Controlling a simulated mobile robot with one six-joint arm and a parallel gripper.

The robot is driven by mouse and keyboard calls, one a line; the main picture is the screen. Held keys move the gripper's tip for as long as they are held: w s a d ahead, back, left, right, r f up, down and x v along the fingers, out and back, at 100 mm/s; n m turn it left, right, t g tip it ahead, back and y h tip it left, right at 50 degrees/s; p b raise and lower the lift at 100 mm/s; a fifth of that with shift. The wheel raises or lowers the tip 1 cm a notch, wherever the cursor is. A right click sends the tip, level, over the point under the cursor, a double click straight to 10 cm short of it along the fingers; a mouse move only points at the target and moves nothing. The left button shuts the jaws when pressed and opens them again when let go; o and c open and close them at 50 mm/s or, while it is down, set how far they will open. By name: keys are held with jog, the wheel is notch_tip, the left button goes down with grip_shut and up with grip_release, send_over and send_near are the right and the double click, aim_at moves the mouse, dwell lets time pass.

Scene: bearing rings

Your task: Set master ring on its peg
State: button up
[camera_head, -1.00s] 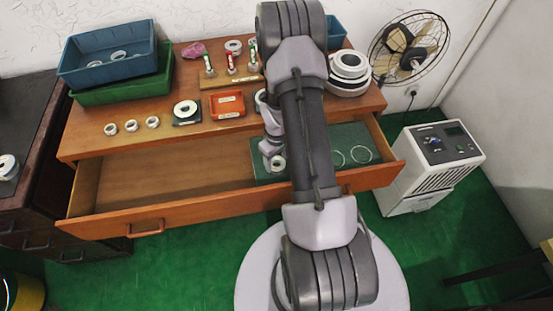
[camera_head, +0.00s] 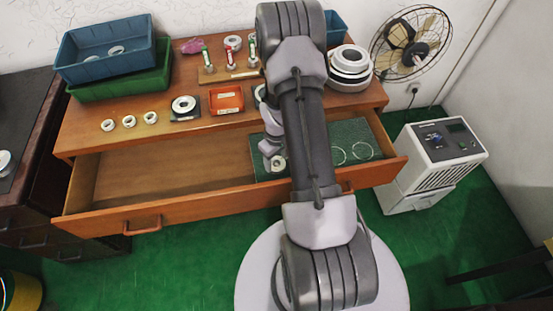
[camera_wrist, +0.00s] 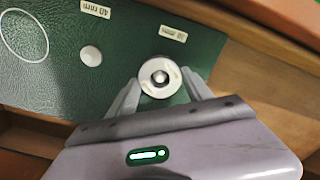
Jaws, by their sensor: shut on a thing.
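The master ring (camera_wrist: 160,77) is a small pale ring between the two fingers of my gripper (camera_wrist: 161,92) in the wrist view. My gripper is shut on it. A bright peg top (camera_wrist: 160,76) shows inside the ring's hole, so the two line up from this angle. I cannot tell how far down the peg the ring sits. The ring also shows in the head view (camera_head: 278,162), beside my arm, over the green mat (camera_head: 350,134) in the open drawer. A white round peg (camera_wrist: 91,55) stands on the mat to the left, by a "40 mm" label (camera_wrist: 95,9).
The wooden drawer (camera_head: 150,190) is open, its left part empty. The tabletop carries several small rings (camera_head: 129,122), a red tray (camera_head: 226,101), stacked blue and green bins (camera_head: 110,50), a gauge rack (camera_head: 232,76) and large white rings (camera_head: 349,68). My arm hides part of the table.

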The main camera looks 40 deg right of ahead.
jog(key=o, duration=1.8)
notch_tip(320, 180, up, 18)
jog(key=p, duration=0.6)
jog(key=shift+f, duration=0.25)
jog(key=a+r+m+t, duration=0.1)
jog(key=a+r, duration=0.6)
jog(key=r, duration=0.2)
jog(key=a+r+m+t, duration=0.1)
jog(key=a+r+t, duration=0.1)
jog(key=a+r, duration=0.55)
jog(key=s+a+r+t, duration=0.1)
jog(key=s+a+r, duration=0.2)
jog(key=s+a, duration=0.1)
jog(key=s+a+r+m+t+y+b, duration=0.1)
jog(key=s+a+r, duration=0.3)
jog(key=s+a+r+m+y+b, duration=0.1)
jog(key=s+a+r, duration=0.2)
jog(key=s+a, duration=0.1)
jog(key=shift+s+a+r+t, duration=0.2)
jog(key=shift+a+r+t, duration=0.2)
